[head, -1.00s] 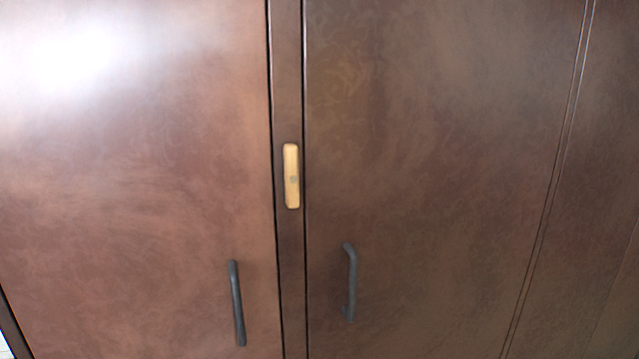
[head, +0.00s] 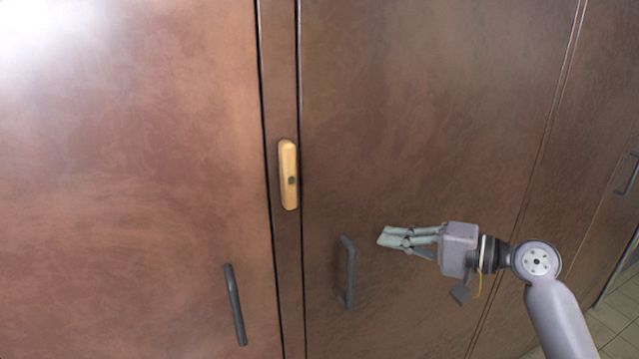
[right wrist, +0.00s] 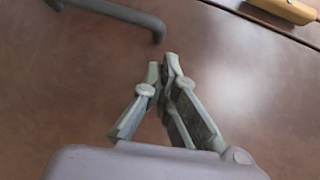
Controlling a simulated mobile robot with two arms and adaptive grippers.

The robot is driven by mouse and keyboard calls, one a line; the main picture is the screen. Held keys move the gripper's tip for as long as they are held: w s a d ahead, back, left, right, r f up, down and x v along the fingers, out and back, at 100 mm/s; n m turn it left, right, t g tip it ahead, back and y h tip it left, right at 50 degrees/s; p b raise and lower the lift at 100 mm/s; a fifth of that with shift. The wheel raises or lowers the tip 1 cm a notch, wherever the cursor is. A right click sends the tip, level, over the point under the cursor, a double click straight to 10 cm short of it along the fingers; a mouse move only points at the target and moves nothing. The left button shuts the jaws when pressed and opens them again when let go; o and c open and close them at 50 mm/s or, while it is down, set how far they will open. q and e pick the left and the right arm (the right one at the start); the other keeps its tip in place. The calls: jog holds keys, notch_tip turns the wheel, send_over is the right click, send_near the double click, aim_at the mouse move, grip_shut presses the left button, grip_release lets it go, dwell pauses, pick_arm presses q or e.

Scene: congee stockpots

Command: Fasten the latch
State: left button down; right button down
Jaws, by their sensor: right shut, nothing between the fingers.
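The latch (head: 288,174) is a pale wooden bar with a dark pivot, standing upright on the narrow strip between two brown cabinet doors. Its end also shows at the top right of the right wrist view (right wrist: 284,10). My right gripper (head: 384,237) is shut and empty in front of the right door, to the right of the latch and lower than it. In the right wrist view its fingertips (right wrist: 166,62) meet, apart from the latch. My left gripper is not in view.
A dark bar handle (head: 348,272) on the right door (head: 430,120) is just left of my right gripper. Another handle (head: 235,305) is on the left door (head: 130,180). Both doors look closed. Tiled floor (head: 615,310) shows at the lower right.

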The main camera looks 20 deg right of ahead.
aim_at(288, 176)
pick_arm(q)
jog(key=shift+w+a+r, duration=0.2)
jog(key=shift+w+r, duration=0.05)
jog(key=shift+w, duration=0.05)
pick_arm(e)
jog(key=s+a+r+y, duration=0.1)
jog(key=s+r, duration=0.1)
jog(key=r, duration=0.3)
jog(key=s+r+n+y, duration=0.1)
jog(key=s+r+y, duration=0.1)
jog(key=r, duration=0.3)
jog(key=shift+a+r, duration=0.3)
jog(key=shift+a, duration=0.05)
